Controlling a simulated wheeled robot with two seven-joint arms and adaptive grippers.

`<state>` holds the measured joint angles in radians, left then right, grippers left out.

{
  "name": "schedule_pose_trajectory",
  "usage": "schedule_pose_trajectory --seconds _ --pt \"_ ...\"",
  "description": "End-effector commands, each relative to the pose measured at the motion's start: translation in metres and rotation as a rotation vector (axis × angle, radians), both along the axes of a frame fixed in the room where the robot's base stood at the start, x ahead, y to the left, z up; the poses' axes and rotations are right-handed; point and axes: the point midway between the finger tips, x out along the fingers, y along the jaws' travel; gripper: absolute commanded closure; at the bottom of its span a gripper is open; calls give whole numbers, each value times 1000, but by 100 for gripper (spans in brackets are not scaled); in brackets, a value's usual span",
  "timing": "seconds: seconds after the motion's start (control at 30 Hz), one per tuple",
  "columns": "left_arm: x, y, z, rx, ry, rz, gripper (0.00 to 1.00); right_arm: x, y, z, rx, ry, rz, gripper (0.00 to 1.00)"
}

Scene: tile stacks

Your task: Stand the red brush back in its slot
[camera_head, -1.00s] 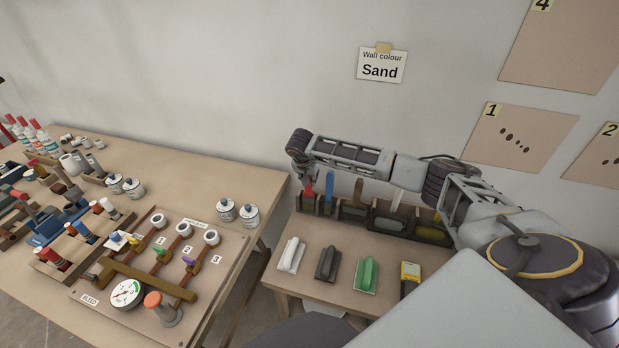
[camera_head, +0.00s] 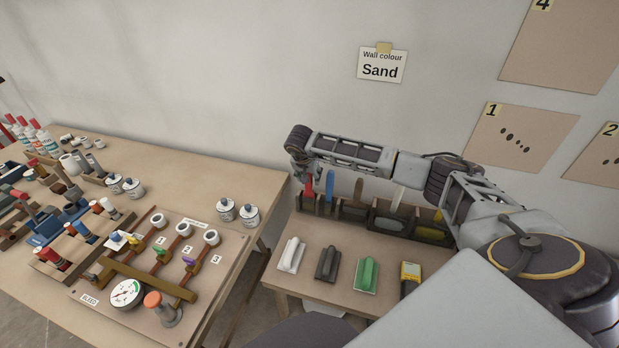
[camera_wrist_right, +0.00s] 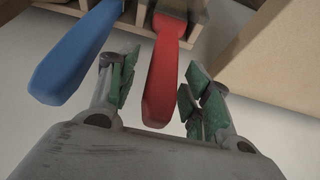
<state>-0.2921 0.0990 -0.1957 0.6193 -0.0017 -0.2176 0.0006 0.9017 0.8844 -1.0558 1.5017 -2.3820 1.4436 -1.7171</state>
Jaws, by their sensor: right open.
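The red brush (camera_head: 309,192) stands upright at the left end of the slotted wooden rack (camera_head: 346,213) on the small table. In the right wrist view the red handle (camera_wrist_right: 162,85) lies between the fingers of my right gripper (camera_wrist_right: 158,95), which is open with a gap on either side of the handle. In the head view my right gripper (camera_head: 303,178) is at the top of the red brush, partly hidden by its own wrist. How deep the brush sits in its slot is hidden. My left gripper is not in view.
A blue-handled tool (camera_head: 329,188) stands just right of the red brush, and its handle (camera_wrist_right: 72,60) is close beside one finger. White, black and green floats (camera_head: 366,275) lie in front of the rack. The larger table (camera_head: 200,170) is on the left.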

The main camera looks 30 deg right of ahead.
Motion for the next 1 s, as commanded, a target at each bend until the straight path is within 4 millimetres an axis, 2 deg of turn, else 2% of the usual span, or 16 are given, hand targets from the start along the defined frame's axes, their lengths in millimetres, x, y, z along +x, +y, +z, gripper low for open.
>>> schedule_pose_trajectory --seconds 0.6,0.8,1.0 --pt "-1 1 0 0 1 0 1 -22 26 79 1 -2 0 51" --pt "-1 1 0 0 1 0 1 -26 30 92 0 -1 0 51" --pt "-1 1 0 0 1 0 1 -27 31 94 -1 -1 0 51"
